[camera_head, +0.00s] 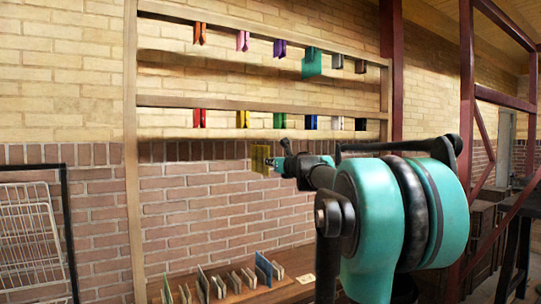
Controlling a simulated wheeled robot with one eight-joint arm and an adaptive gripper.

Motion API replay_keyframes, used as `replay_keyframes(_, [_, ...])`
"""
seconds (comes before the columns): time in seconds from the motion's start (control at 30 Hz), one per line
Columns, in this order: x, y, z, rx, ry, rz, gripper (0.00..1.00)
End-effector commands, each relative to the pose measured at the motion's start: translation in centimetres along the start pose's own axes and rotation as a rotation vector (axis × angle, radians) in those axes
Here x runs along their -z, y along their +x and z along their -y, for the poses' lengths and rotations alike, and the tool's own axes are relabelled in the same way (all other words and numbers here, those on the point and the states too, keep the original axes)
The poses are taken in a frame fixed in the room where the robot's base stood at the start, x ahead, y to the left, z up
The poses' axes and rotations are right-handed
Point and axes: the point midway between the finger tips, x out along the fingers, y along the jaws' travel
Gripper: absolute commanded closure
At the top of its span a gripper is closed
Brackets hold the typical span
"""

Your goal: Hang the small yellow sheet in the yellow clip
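The small yellow sheet (259,158) is at the end of my gripper (270,161), held upright in front of the brick wall. My gripper appears shut on its right edge; the fingertips are small in this view. The yellow clip (243,118) hangs from the lower rail of the wooden rack, second from the left in its row. The sheet is below and slightly right of this clip in the picture, apart from it. The clip looks empty.
Other clips hang beside it, including a red clip (199,117) and a green clip (279,120). A teal sheet (312,64) hangs from the upper rail. Several sheets stand in slots on the wooden bench (236,297) below. A wire rack (30,235) stands at the left.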

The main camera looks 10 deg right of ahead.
Motion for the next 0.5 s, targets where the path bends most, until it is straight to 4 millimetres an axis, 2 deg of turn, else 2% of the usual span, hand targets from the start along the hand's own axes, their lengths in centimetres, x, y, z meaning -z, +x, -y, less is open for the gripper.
replay_keyframes(0.1, [-2.2, -1.6, -0.7, -0.015, 0.000, 0.000, 1.00])
replay_keyframes(0.2, [-3.1, -2.1, -0.9, -0.021, 0.000, 0.000, 1.00])
replay_keyframes(0.33, [-3.4, -1.9, -1.1, -0.024, 0.000, 0.000, 1.00])
replay_keyframes(0.5, [-3.5, -0.6, -1.1, -0.024, 0.000, 0.000, 1.00])
